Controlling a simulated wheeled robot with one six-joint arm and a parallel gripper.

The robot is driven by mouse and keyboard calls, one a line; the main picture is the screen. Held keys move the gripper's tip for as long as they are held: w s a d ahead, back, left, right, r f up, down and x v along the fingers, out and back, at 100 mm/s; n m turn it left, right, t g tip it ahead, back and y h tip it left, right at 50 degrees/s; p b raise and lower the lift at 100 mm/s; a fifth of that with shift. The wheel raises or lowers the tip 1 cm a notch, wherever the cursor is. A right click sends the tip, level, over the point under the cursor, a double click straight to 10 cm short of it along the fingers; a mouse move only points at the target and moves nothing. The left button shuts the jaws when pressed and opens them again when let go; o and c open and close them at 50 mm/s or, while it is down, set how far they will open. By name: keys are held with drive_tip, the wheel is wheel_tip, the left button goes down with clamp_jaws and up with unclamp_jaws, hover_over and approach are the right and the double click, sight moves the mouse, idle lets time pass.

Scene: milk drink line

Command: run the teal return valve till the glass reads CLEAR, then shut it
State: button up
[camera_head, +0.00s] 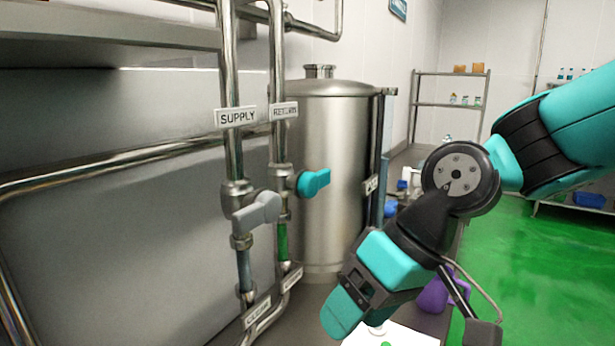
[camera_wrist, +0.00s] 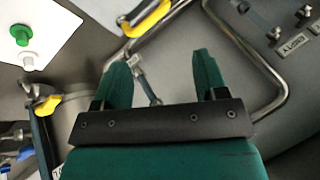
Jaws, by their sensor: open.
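The teal return valve handle (camera_head: 313,183) sticks out to the right from the vertical RETURN pipe (camera_head: 277,150), crosswise to it. Below it a section of that pipe shows green (camera_head: 282,241), apparently the glass. I cannot make out the teal handle in the wrist view.
The SUPPLY pipe (camera_head: 231,160) with a grey handle (camera_head: 257,212) stands left of the return pipe. A steel tank (camera_head: 325,150) is behind. A white sheet (camera_wrist: 55,25) with a green button (camera_wrist: 20,34) and a grey one lies near my gripper. A purple jug (camera_head: 433,296) stands behind my arm.

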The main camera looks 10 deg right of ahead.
drive_tip(key=w+d+r+m+t+y, duration=0.1)
drive_tip(key=w+d+m+t+y, duration=0.2)
drive_tip(key=w, duration=0.9)
drive_tip(key=m+t+y, duration=0.3)
drive_tip(key=m+t, duration=0.6)
drive_tip(key=m, duration=0.2)
approach(326, 178)
drive_tip(key=p+x, duration=0.7)
drive_tip(key=x, duration=0.2)
drive_tip(key=shift+w+a+p, duration=0.2)
drive_tip(key=shift+w+p, duration=0.05)
drive_tip(key=shift+p, duration=0.15)
drive_tip(key=shift+w+a+f, duration=0.2)
drive_tip(key=shift+w+a, duration=0.25)
drive_tip(key=shift+w, duration=0.05)
clamp_jaws()
